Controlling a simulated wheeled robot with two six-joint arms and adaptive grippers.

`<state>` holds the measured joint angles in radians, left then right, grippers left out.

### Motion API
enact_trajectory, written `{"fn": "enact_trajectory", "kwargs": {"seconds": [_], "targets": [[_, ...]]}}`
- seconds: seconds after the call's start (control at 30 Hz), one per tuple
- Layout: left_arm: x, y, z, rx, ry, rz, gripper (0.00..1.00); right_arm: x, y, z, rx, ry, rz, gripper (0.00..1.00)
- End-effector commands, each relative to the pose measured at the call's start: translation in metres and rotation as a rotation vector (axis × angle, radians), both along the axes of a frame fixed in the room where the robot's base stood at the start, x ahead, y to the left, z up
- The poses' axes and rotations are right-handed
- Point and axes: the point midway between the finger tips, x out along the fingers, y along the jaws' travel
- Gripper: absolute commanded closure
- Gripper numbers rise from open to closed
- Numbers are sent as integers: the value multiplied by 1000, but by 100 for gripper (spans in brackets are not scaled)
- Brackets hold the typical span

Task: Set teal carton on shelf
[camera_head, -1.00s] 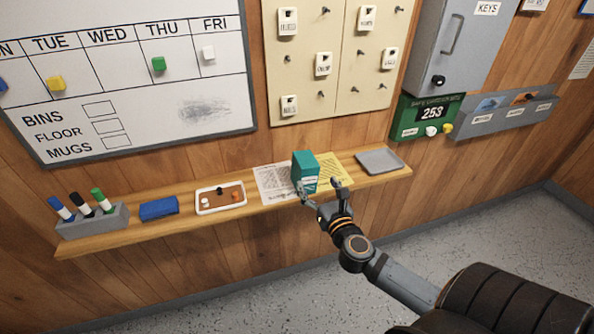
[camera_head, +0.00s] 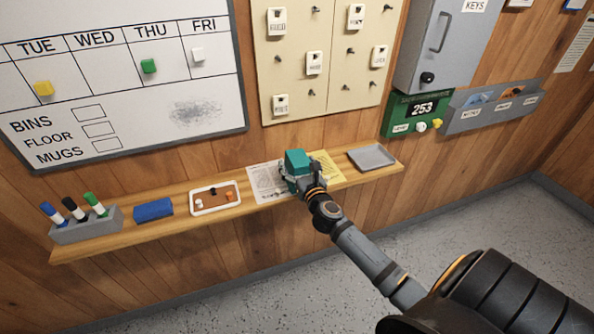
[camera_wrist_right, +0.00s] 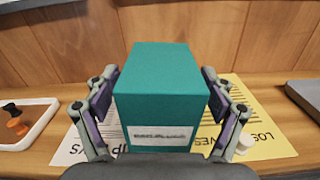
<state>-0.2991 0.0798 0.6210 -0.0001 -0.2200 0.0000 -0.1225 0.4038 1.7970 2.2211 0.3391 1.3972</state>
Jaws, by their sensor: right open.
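The teal carton (camera_head: 298,161) stands upright on the wooden shelf (camera_head: 237,203), over the printed sheets. In the right wrist view the carton (camera_wrist_right: 160,85) fills the middle, with a white label low on its near face. My right gripper (camera_head: 299,180) is at the carton, its fingers on either side of it. In the right wrist view the right gripper (camera_wrist_right: 162,108) is open around the carton; small gaps seem to show beside it. The carton's base is hidden by the gripper. My left gripper is not in view.
On the shelf are a marker holder (camera_head: 88,226), a blue eraser (camera_head: 153,210), a pin tray (camera_head: 215,198), a white sheet (camera_head: 264,184), a yellow sheet (camera_head: 328,168) and a grey tray (camera_head: 372,157). A small white cylinder (camera_wrist_right: 246,142) lies beside the right finger.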

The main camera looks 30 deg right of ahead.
Motion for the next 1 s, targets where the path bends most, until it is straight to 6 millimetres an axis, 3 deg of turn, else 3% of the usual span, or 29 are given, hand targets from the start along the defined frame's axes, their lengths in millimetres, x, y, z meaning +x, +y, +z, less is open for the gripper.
{"fn": "enact_trajectory", "kwargs": {"seconds": [0.07, 0.57, 0.83, 1.0], "targets": [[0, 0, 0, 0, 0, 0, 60, 0, 0, 0, 0, 0, 0, 17], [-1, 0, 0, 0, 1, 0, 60, -1, 0, 0, 0, 0, 0, 84], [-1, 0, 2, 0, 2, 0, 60, -1, 0, 5, 0, -2, 0, 85], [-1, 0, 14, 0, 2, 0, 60, 0, 0, 31, -1, -4, 0, 85]]}}
